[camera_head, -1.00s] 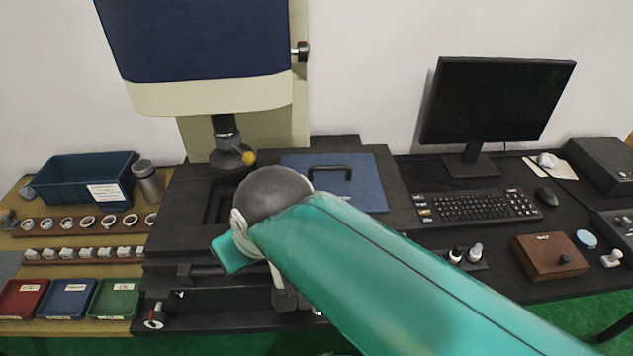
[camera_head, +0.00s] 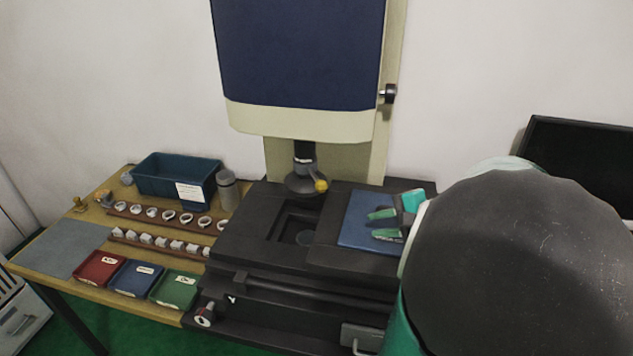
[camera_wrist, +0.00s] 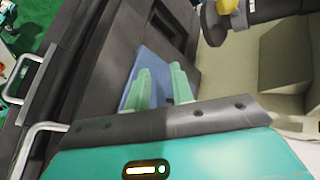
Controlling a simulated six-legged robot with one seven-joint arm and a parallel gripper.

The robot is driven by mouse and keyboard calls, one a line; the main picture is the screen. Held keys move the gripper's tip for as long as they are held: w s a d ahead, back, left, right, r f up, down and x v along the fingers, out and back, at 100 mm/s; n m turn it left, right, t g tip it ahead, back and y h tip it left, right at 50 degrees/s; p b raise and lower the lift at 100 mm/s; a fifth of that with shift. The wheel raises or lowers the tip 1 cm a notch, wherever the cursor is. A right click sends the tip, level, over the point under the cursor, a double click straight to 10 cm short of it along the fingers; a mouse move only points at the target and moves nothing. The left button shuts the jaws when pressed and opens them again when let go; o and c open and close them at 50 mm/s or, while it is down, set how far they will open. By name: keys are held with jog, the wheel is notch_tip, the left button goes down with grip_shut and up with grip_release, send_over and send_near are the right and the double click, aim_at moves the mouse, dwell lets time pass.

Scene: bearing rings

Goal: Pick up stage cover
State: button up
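The stage cover is a flat blue plate (camera_head: 357,230) lying on the right part of the machine's dark stage. It also shows in the wrist view (camera_wrist: 152,62) just beyond my fingers. My gripper (camera_head: 374,225) is over the right part of the plate, its two green fingers apart and pointing left across it. The fingers also show in the wrist view (camera_wrist: 161,86), with a gap between them. The cover's black handle cannot be made out now; my gripper hides that area. I cannot tell whether the fingers touch the plate or handle.
The measuring machine's head (camera_head: 300,60) and its lens with a yellow tip (camera_head: 308,180) stand behind and left of the plate. An open recess (camera_head: 297,226) lies left of it. A monitor (camera_head: 575,165) is at right. Bins and ring racks fill the left table.

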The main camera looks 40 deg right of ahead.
jog(key=s+d+m+t+h, duration=0.1)
jog(key=s+d, duration=0.1)
jog(key=d, duration=0.2)
jog(key=s+d+m+t+h, duration=0.1)
jog(key=s+d+m, duration=0.1)
jog(key=d, duration=0.1)
jog(key=s+d+f+m+t+h, duration=0.1)
jog(key=s+d+m, duration=0.1)
jog(key=s+d, duration=0.1)
jog(key=shift+d+h, duration=0.3)
jog(key=shift+d, duration=0.55)
jog(key=shift+w+d+f+m, duration=0.15)
jog(key=shift+w+d+m, duration=0.05)
jog(key=shift+m, duration=0.1)
jog(key=x, duration=0.7)
jog(key=shift+w+f, duration=0.1)
jog(key=shift+w, duration=0.1)
jog(key=shift+x, duration=2.9)
jog(key=shift+d, duration=0.15)
grip_shut()
